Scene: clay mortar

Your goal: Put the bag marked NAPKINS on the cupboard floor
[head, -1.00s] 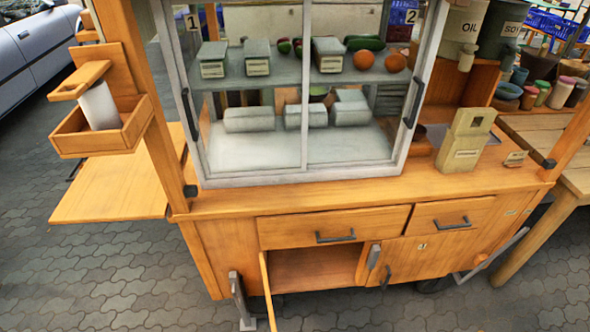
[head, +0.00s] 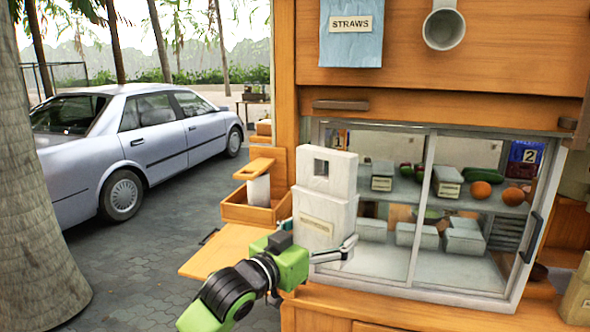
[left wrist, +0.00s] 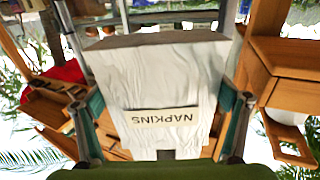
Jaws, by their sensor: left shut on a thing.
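The white bag (head: 325,190) is upright in the head view, in front of the left part of the glass case. Its label is too small to read there. In the left wrist view the bag (left wrist: 165,70) shows a label reading NAPKINS, upside down. My left gripper (head: 320,246) is shut on the lower part of the bag, with a finger on either side. The bag is held up near counter height. The cupboard floor is below the head view's lower edge. My right gripper is not in view.
The glass case (head: 432,215) with tubs and vegetables stands on the wooden counter (head: 400,308). A fold-out side shelf (head: 215,250) and a small wooden holder (head: 250,210) are at left. A beige bag (head: 578,300) is at the right edge.

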